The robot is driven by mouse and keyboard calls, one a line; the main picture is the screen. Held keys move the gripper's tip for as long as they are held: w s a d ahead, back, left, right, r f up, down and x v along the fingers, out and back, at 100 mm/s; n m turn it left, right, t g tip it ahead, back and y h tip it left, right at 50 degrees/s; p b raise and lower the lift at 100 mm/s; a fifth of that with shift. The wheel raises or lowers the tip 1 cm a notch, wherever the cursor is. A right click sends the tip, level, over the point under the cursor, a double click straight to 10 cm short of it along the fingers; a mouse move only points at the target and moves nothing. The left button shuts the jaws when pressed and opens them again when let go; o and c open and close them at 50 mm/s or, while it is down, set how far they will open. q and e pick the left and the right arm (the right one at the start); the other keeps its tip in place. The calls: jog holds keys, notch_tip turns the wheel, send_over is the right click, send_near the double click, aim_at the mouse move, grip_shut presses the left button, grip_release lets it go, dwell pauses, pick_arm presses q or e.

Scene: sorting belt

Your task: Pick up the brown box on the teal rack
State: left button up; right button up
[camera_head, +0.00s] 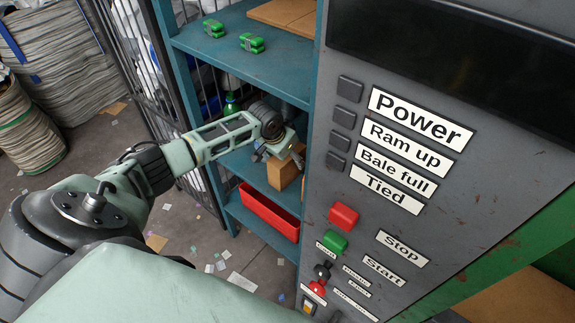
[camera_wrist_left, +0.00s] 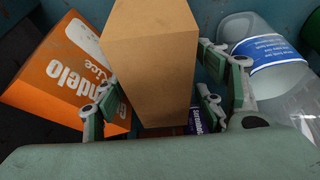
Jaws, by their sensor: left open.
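The teal rack (camera_head: 180,42) stands behind the machine panel. The brown box (camera_head: 283,172) is on its middle shelf, partly hidden by my left gripper (camera_head: 277,150). In the left wrist view the plain brown box (camera_wrist_left: 152,60) stands between the spread fingers of my left gripper (camera_wrist_left: 163,112). The left fingers are open, one on each side of the box, with a gap visible on the right. I cannot tell whether the left finger touches it. My right gripper is not in view.
An orange carton (camera_wrist_left: 62,75) leans left of the box, and a clear bottle with a blue label (camera_wrist_left: 275,75) lies right of it. A red bin (camera_head: 268,212) is on a lower shelf. The grey control panel (camera_head: 345,270) stands close on the right.

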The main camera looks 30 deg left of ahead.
pick_arm(q)
jog(key=shift+x, duration=1.25)
jog(key=shift+w, duration=0.1)
jog(key=shift+f, duration=0.25)
jog(key=shift+c, duration=0.5)
jog(key=c, duration=1)
